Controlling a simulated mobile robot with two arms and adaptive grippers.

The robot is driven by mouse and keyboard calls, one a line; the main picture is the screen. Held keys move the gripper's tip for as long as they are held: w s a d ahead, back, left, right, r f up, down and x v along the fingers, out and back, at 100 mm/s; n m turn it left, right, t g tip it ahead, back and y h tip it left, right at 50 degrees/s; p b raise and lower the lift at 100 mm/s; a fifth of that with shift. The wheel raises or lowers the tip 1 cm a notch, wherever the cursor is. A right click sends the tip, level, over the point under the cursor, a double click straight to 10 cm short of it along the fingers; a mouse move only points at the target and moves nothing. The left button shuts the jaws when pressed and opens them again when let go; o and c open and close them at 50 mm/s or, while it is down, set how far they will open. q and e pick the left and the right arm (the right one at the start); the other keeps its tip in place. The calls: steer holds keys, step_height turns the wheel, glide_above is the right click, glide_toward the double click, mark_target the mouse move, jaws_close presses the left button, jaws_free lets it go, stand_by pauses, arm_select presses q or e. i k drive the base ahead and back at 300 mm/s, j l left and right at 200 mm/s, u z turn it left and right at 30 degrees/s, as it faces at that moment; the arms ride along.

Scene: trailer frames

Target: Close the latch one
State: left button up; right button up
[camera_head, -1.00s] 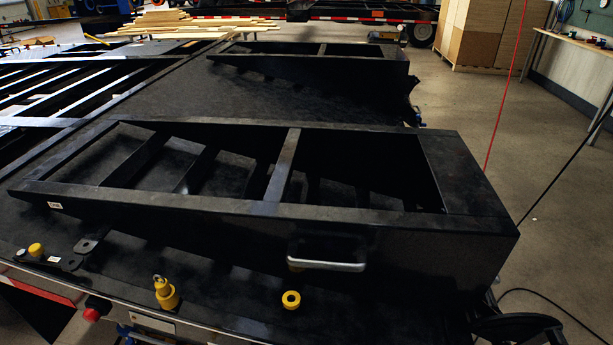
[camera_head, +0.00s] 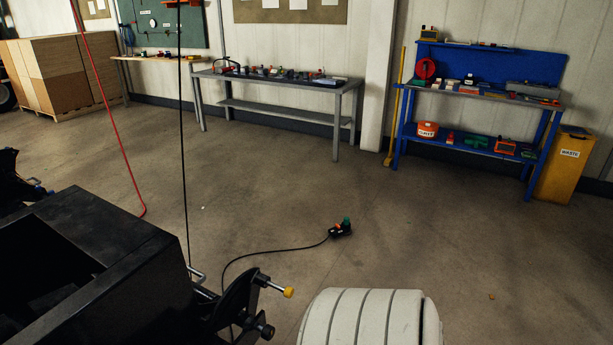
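The black trailer ramp frame (camera_head: 95,245) fills the lower left of the head view. At its right end is a black bracket (camera_head: 238,300) with a metal rod ending in a yellow tip (camera_head: 288,292). A bent grey metal handle (camera_head: 197,273) sticks out beside the frame's corner. No part is marked as latch one, and I cannot tell whether any of these is it or whether it is open or closed. Neither of my grippers is in view.
A black cable runs over the floor to a small device (camera_head: 341,229). A red line (camera_head: 110,120) and a black line (camera_head: 181,130) hang at left. A grey workbench (camera_head: 280,90), blue workbench (camera_head: 480,95) and yellow waste bin (camera_head: 563,168) stand along the wall.

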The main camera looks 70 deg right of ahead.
mark_target(289, 291)
steer(key=z, duration=1.85)
